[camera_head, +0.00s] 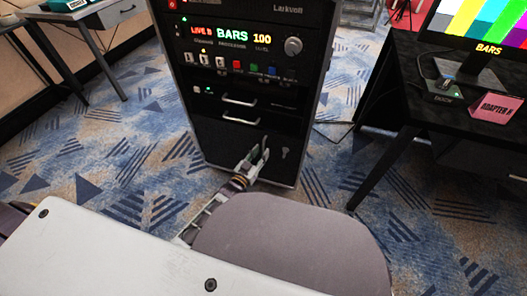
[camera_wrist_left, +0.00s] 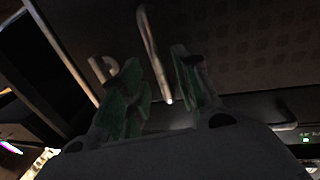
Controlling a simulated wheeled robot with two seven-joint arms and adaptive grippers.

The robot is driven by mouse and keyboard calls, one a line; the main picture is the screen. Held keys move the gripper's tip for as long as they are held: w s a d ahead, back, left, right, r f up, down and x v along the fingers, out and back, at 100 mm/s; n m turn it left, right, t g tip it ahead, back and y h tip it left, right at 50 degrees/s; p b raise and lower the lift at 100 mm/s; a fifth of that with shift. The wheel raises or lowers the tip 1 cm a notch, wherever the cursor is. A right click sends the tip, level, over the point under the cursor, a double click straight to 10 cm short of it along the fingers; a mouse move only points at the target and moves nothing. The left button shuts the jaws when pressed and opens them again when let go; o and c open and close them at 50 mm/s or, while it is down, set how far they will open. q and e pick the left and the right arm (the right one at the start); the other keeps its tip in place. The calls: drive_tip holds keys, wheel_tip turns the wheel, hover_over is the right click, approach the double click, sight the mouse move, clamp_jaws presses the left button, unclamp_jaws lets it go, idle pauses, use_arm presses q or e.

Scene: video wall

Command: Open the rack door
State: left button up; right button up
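The black rack (camera_head: 225,150) stands upright in the middle of the head view, its dark lower front panel looking closed. My left gripper (camera_head: 255,163) is low at the right part of this panel, beside a small pale key-like piece (camera_head: 284,153). In the dark left wrist view, the two greenish fingers of the left gripper (camera_wrist_left: 162,92) stand apart. A slim pale bar handle (camera_wrist_left: 152,45) runs into the gap between them. I cannot tell whether the fingers touch it. A pale hooked piece (camera_wrist_left: 103,70) is left of the handle. My right gripper is not in view.
Two silvery drawer handles (camera_head: 240,100) sit above the gripper, below the lit BARS 100 panel (camera_head: 232,37). A black desk (camera_head: 420,85) with a colour-bar monitor (camera_head: 485,30) stands right. Another desk (camera_head: 85,18) is at upper left. Patterned carpet (camera_head: 100,150) is clear left of the rack.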

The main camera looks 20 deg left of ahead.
use_arm(q)
drive_tip(key=shift+b+x, duration=0.45)
drive_tip(key=shift+x, duration=1.05)
clamp_jaws()
